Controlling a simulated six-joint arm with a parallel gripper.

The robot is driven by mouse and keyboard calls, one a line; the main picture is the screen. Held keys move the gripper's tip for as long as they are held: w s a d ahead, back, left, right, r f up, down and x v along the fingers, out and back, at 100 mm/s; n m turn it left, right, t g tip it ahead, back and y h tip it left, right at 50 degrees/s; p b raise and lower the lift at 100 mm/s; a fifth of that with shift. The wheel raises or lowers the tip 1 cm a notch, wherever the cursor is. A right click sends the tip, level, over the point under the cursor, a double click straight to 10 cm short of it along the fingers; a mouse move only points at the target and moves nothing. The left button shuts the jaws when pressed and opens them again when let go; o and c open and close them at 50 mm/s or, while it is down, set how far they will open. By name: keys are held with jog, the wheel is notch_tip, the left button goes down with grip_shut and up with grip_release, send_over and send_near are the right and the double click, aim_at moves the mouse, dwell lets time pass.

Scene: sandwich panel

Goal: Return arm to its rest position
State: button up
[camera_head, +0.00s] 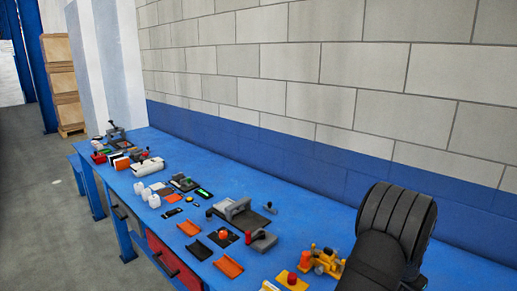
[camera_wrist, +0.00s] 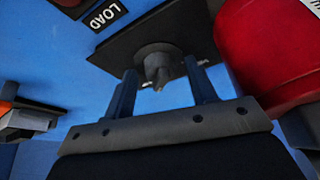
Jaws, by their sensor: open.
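My gripper (camera_wrist: 163,74) shows in the wrist view with its two dark fingers apart. A grey round fitting (camera_wrist: 158,58) on a black plate (camera_wrist: 130,42) appears in the gap between the fingers in the picture. I cannot tell how far it is from them, and I see no clear contact. In the head view the fingers do not show. A black ridged shape fills the lower right there and hides part of the blue bench (camera_head: 330,208); I cannot tell whether it is part of my arm.
In the wrist view a large red rounded object (camera_wrist: 270,55) is close on the right. A LOAD label (camera_wrist: 104,14) lies at upper left. An orange and grey part (camera_wrist: 25,120) is at left. In the head view several small fixtures, white bottles (camera_head: 147,195) and orange trays (camera_head: 229,266) cover the bench.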

jog(key=v, duration=1.7)
jog(key=x, duration=1.6)
jog(key=shift+f, duration=0.3)
jog(key=shift+w+d+f, duration=0.1)
jog(key=shift+d+f, duration=0.1)
jog(key=shift+n+t+y, duration=0.5)
jog(key=shift+n, duration=1.3)
jog(key=shift+d+r+n+t+y, duration=0.1)
jog(key=shift+n+t+y, duration=0.45)
jog(key=shift+n, duration=1.35)
jog(key=shift+r, duration=0.15)
jog(key=shift+v, duration=1.5)
